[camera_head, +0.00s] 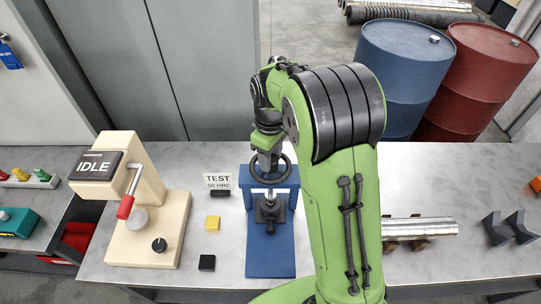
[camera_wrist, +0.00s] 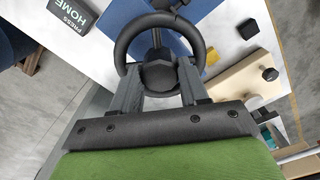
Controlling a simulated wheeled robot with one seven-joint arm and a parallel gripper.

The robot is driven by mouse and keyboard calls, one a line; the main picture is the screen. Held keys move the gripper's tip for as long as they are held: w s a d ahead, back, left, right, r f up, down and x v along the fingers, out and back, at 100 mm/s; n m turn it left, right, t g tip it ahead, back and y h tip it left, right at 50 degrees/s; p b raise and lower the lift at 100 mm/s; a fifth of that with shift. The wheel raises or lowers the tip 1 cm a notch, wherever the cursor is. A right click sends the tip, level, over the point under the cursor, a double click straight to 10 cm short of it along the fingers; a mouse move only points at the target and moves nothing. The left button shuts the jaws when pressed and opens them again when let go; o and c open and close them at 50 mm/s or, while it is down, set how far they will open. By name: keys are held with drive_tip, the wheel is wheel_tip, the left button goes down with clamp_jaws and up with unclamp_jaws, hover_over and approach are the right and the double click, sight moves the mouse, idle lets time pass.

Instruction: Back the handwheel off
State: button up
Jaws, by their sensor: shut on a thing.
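The dark handwheel (camera_head: 253,170) sits on top of a blue press frame (camera_head: 270,255) on the bench. In the wrist view its black rim (camera_wrist: 119,42) and spindle show past my fingers. My gripper (camera_wrist: 157,75) is shut on the handwheel, with one finger on each side of its hub. In the head view my gripper (camera_head: 268,150) points down onto the wheel from above. The exact contact of the fingertips is hidden.
A beige tester (camera_head: 150,230) with an IDLE screen and red-tipped lever stands left. A metal cylinder (camera_head: 425,228) and dark V-blocks (camera_head: 512,228) lie right. Blue (camera_head: 400,70) and red (camera_head: 485,70) barrels stand behind.

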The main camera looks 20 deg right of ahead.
drive_tip(key=n, duration=0.4)
drive_tip(key=shift+n, duration=0.3)
drive_tip(key=shift+r+n+b, duration=0.1)
drive_tip(key=shift+n+b, duration=0.5)
drive_tip(key=shift+n, duration=1.9)
drive_tip(key=o, duration=1.1)
drive_tip(key=shift+c, duration=0.2)
wheel_tip(320, 180, up, 16)
drive_tip(key=p, duration=0.2)
drive_tip(key=shift+p, duration=0.35)
drive_tip(key=shift+f, duration=0.2)
